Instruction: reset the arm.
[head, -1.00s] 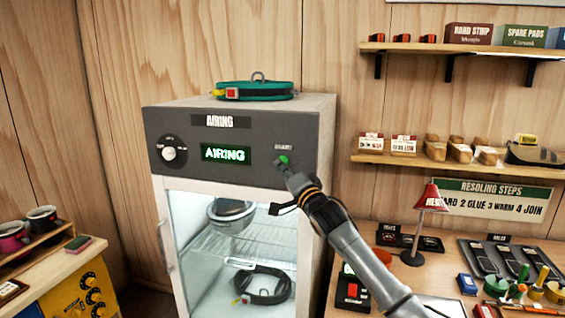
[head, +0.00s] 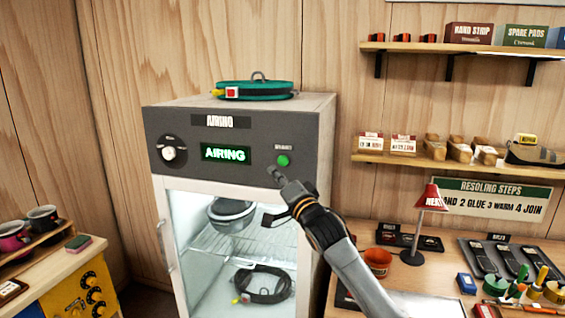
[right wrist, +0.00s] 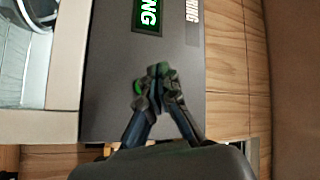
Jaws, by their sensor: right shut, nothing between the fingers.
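My right gripper (head: 274,172) is shut and empty, in front of the airing cabinet's dark panel (head: 185,136). Its tip is just below and left of the lit green button (head: 283,160), apart from it in the head view. In the right wrist view the shut fingers (right wrist: 158,72) point at the panel, and the green button (right wrist: 138,87) shows partly behind them. The green display (head: 226,153) reads AIRING. My left gripper is not in view.
The cabinet's glass door (head: 172,255) is closed, with a helmet (head: 231,214) and a coiled harness (head: 262,285) inside. A green coil (head: 253,90) lies on top. A workbench (head: 435,275) with a red lamp (head: 428,199) and tools stands at right.

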